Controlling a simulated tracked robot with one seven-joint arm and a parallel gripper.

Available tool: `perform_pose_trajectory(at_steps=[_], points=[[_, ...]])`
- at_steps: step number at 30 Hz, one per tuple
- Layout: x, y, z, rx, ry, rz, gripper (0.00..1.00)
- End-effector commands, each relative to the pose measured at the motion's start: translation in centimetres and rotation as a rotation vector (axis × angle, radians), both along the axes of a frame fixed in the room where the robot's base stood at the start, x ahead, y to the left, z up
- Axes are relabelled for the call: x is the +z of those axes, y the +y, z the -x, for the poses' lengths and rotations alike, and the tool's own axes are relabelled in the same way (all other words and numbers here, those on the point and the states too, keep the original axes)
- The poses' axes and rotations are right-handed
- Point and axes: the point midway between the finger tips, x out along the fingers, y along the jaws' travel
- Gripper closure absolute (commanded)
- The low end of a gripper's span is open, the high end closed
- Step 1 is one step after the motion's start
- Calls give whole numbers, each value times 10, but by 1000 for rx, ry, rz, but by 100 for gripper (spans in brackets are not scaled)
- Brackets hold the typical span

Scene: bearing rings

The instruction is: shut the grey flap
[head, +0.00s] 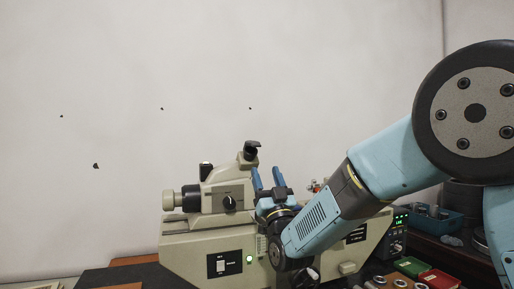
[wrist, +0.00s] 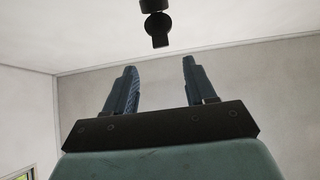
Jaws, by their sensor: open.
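My gripper (head: 268,178) is in front of the beige machine (head: 190,250), with its two blue fingers pointing up. In the wrist view the fingers (wrist: 160,68) stand apart with nothing between them. A dark part with a rounded end (wrist: 160,30) hangs at the top of the wrist view, beyond the fingertips and apart from them. In the head view a dark eyepiece-like piece (head: 251,149) tops the machine, just up and left of my fingers. I cannot pick out a grey flap for certain. My gripper and forearm hide part of the machine.
To the right are a box with a green display (head: 400,222), a red case (head: 438,280) and a blue bin (head: 438,220).

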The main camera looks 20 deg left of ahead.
Motion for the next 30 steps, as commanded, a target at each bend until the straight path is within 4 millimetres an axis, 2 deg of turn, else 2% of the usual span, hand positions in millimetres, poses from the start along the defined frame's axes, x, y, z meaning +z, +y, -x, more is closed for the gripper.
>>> perform_pose_trajectory(at_steps=[15,23,30], points=[[63,45,-44,0,-3,-1,45],[78,55,-56,-2,-1,0,45],[80,56,-58,-2,-1,0,45]])
